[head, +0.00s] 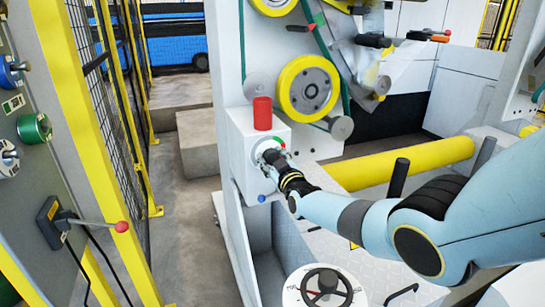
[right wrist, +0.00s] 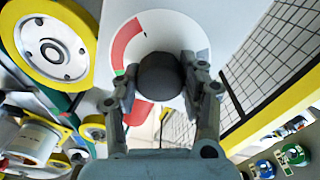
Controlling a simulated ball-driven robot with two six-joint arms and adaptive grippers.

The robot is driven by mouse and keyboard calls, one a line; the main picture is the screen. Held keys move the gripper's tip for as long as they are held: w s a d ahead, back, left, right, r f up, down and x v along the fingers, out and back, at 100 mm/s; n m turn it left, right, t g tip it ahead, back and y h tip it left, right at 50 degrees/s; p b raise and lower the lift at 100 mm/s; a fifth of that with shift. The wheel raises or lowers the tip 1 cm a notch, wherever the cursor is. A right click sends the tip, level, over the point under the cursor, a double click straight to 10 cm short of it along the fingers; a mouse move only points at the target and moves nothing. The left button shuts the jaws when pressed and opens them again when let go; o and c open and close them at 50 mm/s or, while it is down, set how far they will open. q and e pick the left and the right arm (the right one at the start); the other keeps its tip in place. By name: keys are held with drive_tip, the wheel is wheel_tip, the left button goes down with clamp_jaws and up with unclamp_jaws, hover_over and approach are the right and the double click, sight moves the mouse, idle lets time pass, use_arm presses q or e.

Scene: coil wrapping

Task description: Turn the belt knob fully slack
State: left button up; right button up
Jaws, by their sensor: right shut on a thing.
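The belt knob (right wrist: 160,76) is a dark round knob in the right wrist view, in front of a white dial (right wrist: 185,35) with a red arc and a small green patch at its left. A short dark mark shows on the dial above the knob. My right gripper (right wrist: 161,88) has one finger on each side of the knob and is shut on it. In the head view my right gripper (head: 271,157) reaches the front of a white box (head: 243,132), and the fingers mostly hide the knob there. The left gripper is not in view.
A yellow bar (head: 400,162) runs behind my right arm. A yellow-framed fence stands at left.

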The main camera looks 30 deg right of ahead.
drive_tip(key=shift+f+n, duration=0.2)
drive_tip(key=shift+n, duration=0.7)
drive_tip(key=o, duration=0.9)
drive_tip(key=shift+o, duration=1.4)
drive_tip(key=shift+r, duration=0.1)
drive_tip(key=shift+s, duration=0.1)
drive_tip(key=v, duration=1.2)
